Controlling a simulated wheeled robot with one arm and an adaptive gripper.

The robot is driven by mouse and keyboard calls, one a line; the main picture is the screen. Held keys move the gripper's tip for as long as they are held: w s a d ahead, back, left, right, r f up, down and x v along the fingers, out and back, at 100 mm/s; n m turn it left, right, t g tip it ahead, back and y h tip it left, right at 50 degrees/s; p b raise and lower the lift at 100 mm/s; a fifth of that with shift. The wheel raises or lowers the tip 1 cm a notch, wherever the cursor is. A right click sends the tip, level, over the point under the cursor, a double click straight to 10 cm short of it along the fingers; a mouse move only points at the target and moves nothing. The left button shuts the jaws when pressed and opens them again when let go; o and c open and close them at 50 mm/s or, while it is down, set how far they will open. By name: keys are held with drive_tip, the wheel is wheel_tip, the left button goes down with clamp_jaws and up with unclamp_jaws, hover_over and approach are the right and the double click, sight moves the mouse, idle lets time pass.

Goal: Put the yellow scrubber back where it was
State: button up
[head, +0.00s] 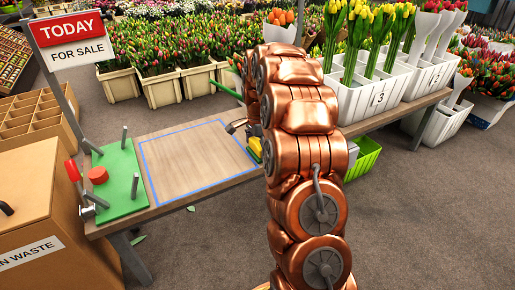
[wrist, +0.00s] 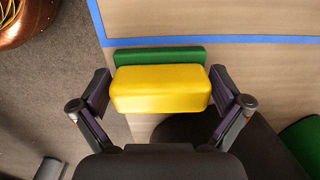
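The yellow scrubber (wrist: 160,92) is a yellow block with a green layer (wrist: 160,55) along its far side. In the wrist view it lies between the two fingers of my gripper (wrist: 160,85). The fingers sit right against its two short ends, so my gripper looks shut on it. In the head view the scrubber (head: 255,146) shows as a small yellow patch at the bench's right side, partly hidden by my copper-coloured arm. I cannot tell whether it touches the bench top. The blue-outlined area (head: 196,158) on the bench is empty.
The wooden bench (head: 170,205) holds a green board (head: 118,182) with upright pegs and a red disc (head: 97,175) at the left. White tulip crates (head: 350,102) stand at the right. A green crate (head: 361,160) is below them. A waste box (head: 50,210) stands at the front left.

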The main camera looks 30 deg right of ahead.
sight(258, 142)
drive_tip(key=shift+r, duration=0.1)
wheel_tip(258, 142, up, 12)
drive_tip(key=p, duration=0.4)
drive_tip(key=shift+r+p, duration=0.1)
drive_tip(key=shift+p, duration=0.25)
drive_tip(key=s+a+r+n+g, duration=0.2)
drive_tip(key=s+a+n, duration=0.8)
drive_tip(key=s+a, duration=0.7)
drive_tip(key=s+a+f+n, duration=0.1)
drive_tip(key=s+a+n, duration=0.2)
drive_tip(key=s, duration=0.8)
drive_tip(key=s+a+f+n+g, duration=0.1)
drive_tip(key=s+a+n, duration=0.3)
drive_tip(key=s, duration=0.6)
drive_tip(key=shift+s+f+n+g, duration=0.35)
drive_tip(key=shift+f+n, duration=0.25)
drive_tip(key=shift+n, duration=0.5)
